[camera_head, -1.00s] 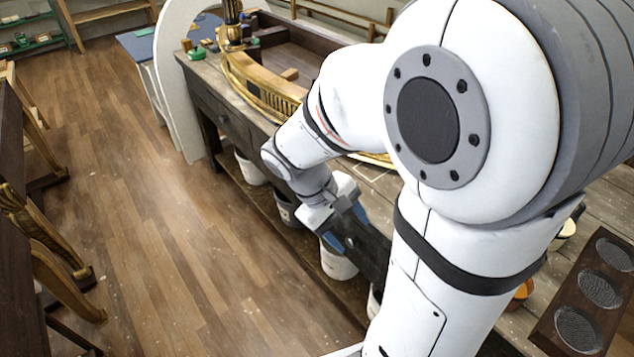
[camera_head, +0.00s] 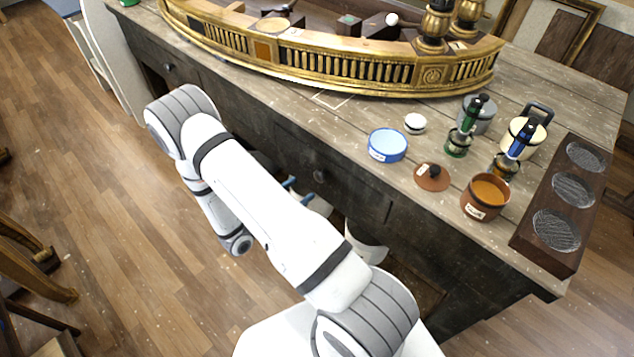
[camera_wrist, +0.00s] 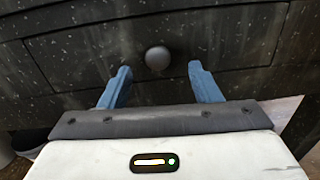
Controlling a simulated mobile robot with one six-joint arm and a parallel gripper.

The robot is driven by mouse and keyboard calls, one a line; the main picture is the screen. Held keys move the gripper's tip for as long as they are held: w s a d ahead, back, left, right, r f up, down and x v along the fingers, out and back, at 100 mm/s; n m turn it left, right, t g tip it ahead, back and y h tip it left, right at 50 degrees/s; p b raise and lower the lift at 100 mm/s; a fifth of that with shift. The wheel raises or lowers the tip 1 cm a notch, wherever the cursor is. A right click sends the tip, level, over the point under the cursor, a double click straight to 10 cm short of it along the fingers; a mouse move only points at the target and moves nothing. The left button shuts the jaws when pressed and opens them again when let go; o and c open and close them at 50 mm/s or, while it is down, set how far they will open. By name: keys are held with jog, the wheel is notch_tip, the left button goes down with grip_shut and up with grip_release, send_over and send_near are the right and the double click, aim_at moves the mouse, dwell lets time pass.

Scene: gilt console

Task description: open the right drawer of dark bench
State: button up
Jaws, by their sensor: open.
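The dark bench (camera_head: 450,285) stands across the head view. Its right drawer (camera_head: 275,142) has a round dark knob (camera_head: 319,176) and looks shut. In the wrist view the drawer front (camera_wrist: 225,38) fills the upper part, with the grey knob (camera_wrist: 158,58) near the centre. My gripper (camera_head: 298,190) is at the drawer front, just below and left of the knob in the head view, partly hidden by my arm. In the wrist view its blue fingers (camera_wrist: 160,82) are spread open, one on each side of the knob's line. The knob appears just beyond the fingertips, not gripped.
On the bench top are a curved gilt piece (camera_head: 330,68), a blue bowl (camera_head: 388,145), an orange pot (camera_head: 485,197), several jars and a dark board (camera_head: 530,230) with round hollows. White buckets (camera_head: 365,248) stand below. Open wooden floor (camera_head: 100,200) lies left.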

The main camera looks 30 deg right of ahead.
aim_at(317, 178)
jog(key=shift+n+t, duration=0.5)
jog(key=x, duration=0.2)
jog(key=f+x, duration=0.1)
jog(key=x, duration=0.2)
jog(key=p+x, duration=0.1)
jog(key=x, duration=0.1)
jog(key=shift+w+d+f, duration=0.2)
jog(key=shift+f, duration=0.2)
jog(key=shift+c, duration=0.3)
